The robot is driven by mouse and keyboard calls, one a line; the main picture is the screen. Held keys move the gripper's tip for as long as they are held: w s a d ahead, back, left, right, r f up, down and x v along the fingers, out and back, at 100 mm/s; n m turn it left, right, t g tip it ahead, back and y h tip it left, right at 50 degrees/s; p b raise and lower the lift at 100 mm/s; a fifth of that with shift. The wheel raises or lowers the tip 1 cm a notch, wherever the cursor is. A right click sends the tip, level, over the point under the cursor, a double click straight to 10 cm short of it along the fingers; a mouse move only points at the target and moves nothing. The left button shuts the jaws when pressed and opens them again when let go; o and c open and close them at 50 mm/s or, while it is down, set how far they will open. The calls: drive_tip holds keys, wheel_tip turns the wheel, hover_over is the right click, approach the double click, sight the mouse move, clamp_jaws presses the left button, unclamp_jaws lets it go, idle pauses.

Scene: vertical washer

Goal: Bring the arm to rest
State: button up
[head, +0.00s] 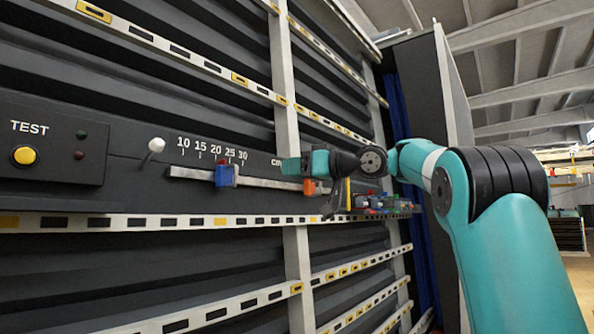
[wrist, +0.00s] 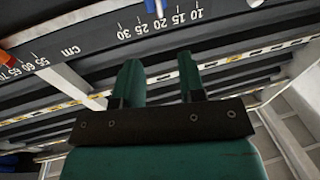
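My teal arm (head: 520,255) reaches in from the right in the head view and bends left at the elbow. My gripper (head: 291,167) points left, in front of a pale upright post of the washer panel. In the wrist view my gripper (wrist: 158,75) shows two teal fingers apart with nothing between them, so it is open and empty. The fingers look clear of the panel, though the exact distance is hard to tell.
The dark panel carries a centimetre scale, a rail with a blue-red slider (head: 226,175), an orange block (head: 310,187), a white-knobbed lever (head: 155,147) and a yellow test button (head: 25,155). Several small coloured parts (head: 385,203) sit on a ledge behind the wrist. Open hall lies right.

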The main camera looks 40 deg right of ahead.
drive_tip(key=shift+w+a+f, duration=0.1)
drive_tip(key=shift+a, duration=0.1)
drive_tip(key=s+a+f+g+b, duration=0.2)
drive_tip(key=a+f+g+b, duration=0.1)
drive_tip(key=a+f, duration=0.6)
drive_tip(key=s+a+f+g+b, duration=0.3)
drive_tip(key=a+f, duration=0.3)
drive_tip(key=f, duration=0.5)
drive_tip(key=s+a+f+g+b, duration=0.2)
drive_tip(key=a+f+g, duration=0.1)
drive_tip(key=a+f, duration=0.6)
drive_tip(key=s+a+f+n+g+h+b, duration=0.2)
drive_tip(key=s+f+g+b, duration=0.3)
drive_tip(key=s+f, duration=1.8)
drive_tip(key=shift+s+a+f+g+h, duration=0.35)
drive_tip(key=shift+a+g+h, duration=0.35)
drive_tip(key=shift+g, duration=0.5)
